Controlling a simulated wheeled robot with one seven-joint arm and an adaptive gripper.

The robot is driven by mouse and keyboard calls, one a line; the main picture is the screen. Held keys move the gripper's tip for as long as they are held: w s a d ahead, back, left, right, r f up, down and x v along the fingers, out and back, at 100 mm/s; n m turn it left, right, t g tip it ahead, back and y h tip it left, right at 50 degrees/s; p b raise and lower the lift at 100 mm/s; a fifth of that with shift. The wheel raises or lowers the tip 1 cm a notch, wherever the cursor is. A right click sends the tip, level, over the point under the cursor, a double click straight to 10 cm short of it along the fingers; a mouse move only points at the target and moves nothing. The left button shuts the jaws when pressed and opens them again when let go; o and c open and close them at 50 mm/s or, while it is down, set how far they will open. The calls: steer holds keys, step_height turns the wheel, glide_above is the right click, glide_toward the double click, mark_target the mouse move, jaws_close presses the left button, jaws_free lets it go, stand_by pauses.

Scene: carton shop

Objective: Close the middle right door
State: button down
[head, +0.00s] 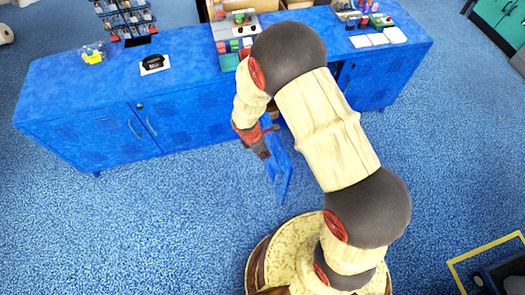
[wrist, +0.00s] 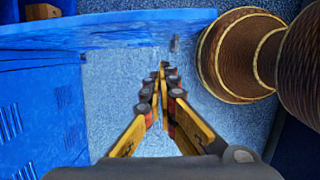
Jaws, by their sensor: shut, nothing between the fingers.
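A blue cabinet door (head: 281,168) stands swung open, jutting out from the front of the long blue cabinet (head: 190,110). It is partly hidden behind my arm in the head view. In the wrist view the door (wrist: 110,32) runs across the top as a blue panel, with a small grey piece, perhaps its handle, near its far end. My gripper (head: 264,155) is on the left side of the door in the head view, close to it. In the wrist view my gripper (wrist: 162,70) is shut and empty, fingertips just below the panel. I cannot tell whether they touch it.
An open cabinet space with a brown item (wrist: 42,11) shows beyond the door. Vented cabinet doors (wrist: 40,115) are on the left in the wrist view. Small tools, a rack (head: 125,18) and white cards (head: 380,38) lie on the top. Blue floor in front is clear.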

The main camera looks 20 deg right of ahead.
steer(key=shift+w+d+f+b, duration=0.1)
steer(key=shift+d+f+b, duration=0.25)
steer(key=shift+d+f, duration=0.35)
steer(key=shift+w+d+f+b, duration=0.1)
steer(key=shift+d+f+b, duration=0.25)
steer(key=shift+d, duration=0.6)
steer(key=shift+d+f+b, duration=0.3)
steer(key=shift+d+f, duration=0.3)
steer(key=shift+d, duration=0.2)
steer(key=shift+d, duration=0.1)
